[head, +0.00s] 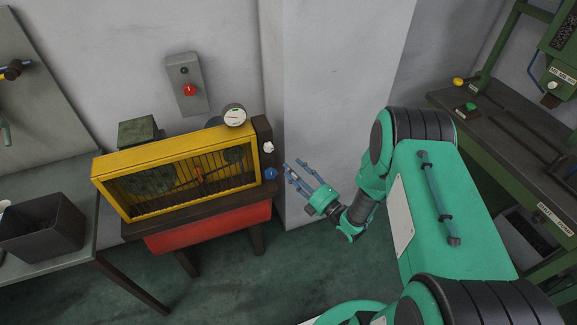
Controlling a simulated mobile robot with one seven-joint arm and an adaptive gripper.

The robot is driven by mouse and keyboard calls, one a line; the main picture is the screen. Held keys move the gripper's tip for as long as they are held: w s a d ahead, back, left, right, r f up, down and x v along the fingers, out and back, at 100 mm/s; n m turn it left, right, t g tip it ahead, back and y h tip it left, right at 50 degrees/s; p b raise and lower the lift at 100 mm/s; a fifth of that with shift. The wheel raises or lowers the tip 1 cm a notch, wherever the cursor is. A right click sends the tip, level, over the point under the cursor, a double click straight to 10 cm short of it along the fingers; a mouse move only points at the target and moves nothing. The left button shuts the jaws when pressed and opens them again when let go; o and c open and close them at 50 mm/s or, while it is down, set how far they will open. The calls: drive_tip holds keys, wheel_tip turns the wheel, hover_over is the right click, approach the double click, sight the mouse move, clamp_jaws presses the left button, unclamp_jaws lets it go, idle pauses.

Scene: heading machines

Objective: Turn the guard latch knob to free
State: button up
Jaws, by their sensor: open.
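The heading machine has a yellow mesh guard (105,170) over a dark bench. On the dark post (262,132) at its right end are a white knob (268,147) and, below it, a blue knob (271,173). I cannot tell for sure which is the guard latch knob, nor read any free mark. My gripper (292,168) is open and empty just right of the blue knob, its blue fingers pointing up and left towards the post. It appears apart from both knobs. The guard looks closed.
A round gauge (234,115) stands on the machine's top right. A grey wall box with a red button (189,90) hangs above. A pale pillar (330,90) stands close behind my gripper. A dark bin (42,228) is at left; a green press bench (500,120) is at right.

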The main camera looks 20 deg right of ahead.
drive_tip(key=shift+s, duration=0.2)
drive_tip(key=shift+c, duration=0.2)
drive_tip(key=m+h+b, duration=0.3)
drive_tip(key=m+h, duration=0.2)
drive_tip(key=h, duration=0.1)
approach(270, 149)
drive_tip(key=s, duration=0.2)
drive_tip(key=shift+s+a+m+h+b, duration=0.25)
drive_tip(key=shift+s+m+h+b, duration=0.2)
drive_tip(key=shift+m, duration=0.45)
drive_tip(key=shift+w, duration=0.1)
drive_tip(key=shift+w+b, duration=0.9)
drive_tip(key=shift+w, duration=5.9)
